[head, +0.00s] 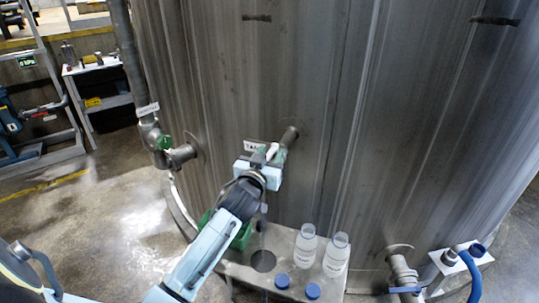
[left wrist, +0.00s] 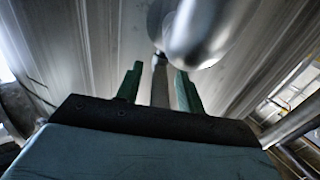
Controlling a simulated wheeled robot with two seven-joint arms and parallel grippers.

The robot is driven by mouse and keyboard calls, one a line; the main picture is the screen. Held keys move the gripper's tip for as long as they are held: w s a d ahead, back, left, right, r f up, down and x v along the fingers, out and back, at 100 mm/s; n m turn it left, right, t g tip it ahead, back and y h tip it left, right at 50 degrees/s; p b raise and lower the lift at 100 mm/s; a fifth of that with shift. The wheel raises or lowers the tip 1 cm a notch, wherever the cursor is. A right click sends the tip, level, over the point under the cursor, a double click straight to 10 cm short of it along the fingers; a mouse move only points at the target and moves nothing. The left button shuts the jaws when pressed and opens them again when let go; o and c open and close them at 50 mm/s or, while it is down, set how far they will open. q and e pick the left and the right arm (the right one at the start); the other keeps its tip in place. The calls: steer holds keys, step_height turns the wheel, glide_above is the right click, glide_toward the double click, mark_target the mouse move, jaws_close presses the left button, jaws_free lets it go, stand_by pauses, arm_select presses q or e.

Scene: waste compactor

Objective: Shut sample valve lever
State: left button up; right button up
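The sample valve's pipe stub (head: 290,136) sticks out of the tank wall beside a small white tag (head: 254,146). My left gripper (head: 272,158) is at the valve and hides most of it in the head view. In the left wrist view its two green fingers (left wrist: 158,78) stand apart. A narrow grey bar, apparently the sample valve lever (left wrist: 160,84), lies between them with gaps on both sides. The round metal valve body (left wrist: 200,30) is just beyond the fingertips. A thin pale streak, perhaps liquid, shows below the gripper. My right gripper is not in view.
Below the valve, a metal shelf (head: 235,268) has a round drain hole (head: 263,261), two clear bottles (head: 336,255) and two blue caps (head: 282,281). A green container (head: 240,236) is behind my left arm. Another valve (head: 404,275) and a blue hose (head: 474,280) are at lower right.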

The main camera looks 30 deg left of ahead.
arm_select(q)
steer(key=shift+c, duration=0.5)
jaws_close()
steer(key=shift+a, duration=0.1)
